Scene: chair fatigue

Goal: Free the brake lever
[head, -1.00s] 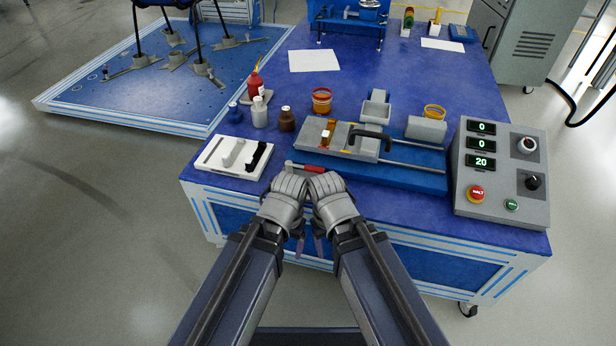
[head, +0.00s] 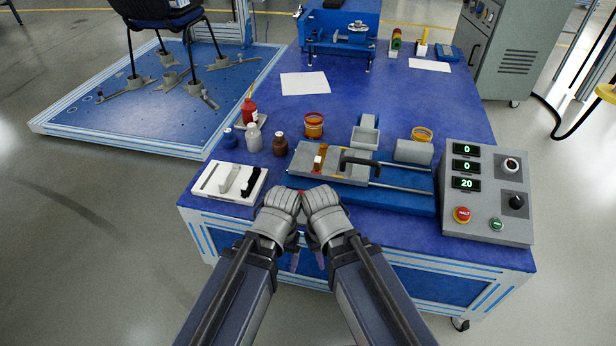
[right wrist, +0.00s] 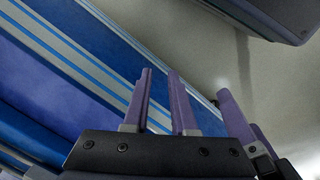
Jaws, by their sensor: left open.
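A red-handled lever (head: 301,193) lies at the near left end of the blue fixture (head: 410,203). Only a bit of red shows between my wrists, so I cannot tell its position or whether this is the brake lever. My left gripper (head: 294,262) is open, pointing down in front of the table's near edge, apart from the fixture. My right gripper (head: 320,260) hangs beside it. In the right wrist view, its two purple fingers (right wrist: 160,100) stand apart with nothing between them. The left gripper's purple fingers (right wrist: 245,125) show at the right there.
The fixture carries a grey sled with a dark handle (head: 358,161) and rails. A control box (head: 487,190) with displays and a red button stands at the right. A white tray (head: 212,194) and several bottles (head: 254,138) are at the left.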

